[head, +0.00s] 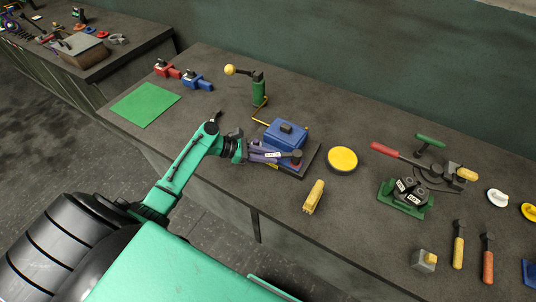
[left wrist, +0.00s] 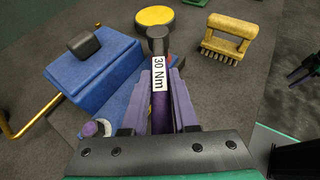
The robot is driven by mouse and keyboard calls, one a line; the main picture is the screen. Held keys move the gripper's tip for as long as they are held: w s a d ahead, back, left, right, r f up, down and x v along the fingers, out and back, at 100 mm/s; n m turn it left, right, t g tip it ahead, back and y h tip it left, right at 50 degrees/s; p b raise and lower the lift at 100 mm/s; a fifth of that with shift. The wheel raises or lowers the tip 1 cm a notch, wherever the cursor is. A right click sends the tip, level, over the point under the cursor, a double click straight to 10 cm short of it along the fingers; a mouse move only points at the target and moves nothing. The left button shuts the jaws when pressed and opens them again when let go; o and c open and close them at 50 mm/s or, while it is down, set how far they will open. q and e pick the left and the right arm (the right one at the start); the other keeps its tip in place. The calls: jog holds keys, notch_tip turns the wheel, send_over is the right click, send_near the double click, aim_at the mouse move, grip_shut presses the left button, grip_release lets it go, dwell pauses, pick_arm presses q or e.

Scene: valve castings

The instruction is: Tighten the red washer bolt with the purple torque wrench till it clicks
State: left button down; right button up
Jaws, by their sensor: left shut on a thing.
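The purple torque wrench (head: 283,160) is held in my left gripper (head: 268,154), which is shut on it. In the left wrist view, the wrench's white "30 Nm" label (left wrist: 160,74) shows between the purple fingers of the gripper (left wrist: 170,98). The wrench's dark head (head: 296,154) is over the right front part of the dark plate, beside the blue casting (head: 280,138). A bit of red, apparently the red washer (head: 296,165), shows under the head; the bolt is hidden, so I cannot tell how the head sits on it.
A yellow disc (head: 342,159) and a yellow-handled brush (head: 314,197) lie close to the right. A green pump with a yellow knob (head: 259,90) stands behind, its yellow pipe reaching the blue casting. A green fixture (head: 405,195) stands farther right. A green mat (head: 145,104) lies left.

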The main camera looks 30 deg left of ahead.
dwell(0.5)
pick_arm(q)
jog(key=shift+f, duration=0.45)
dwell(0.6)
jog(key=shift+f, duration=0.1)
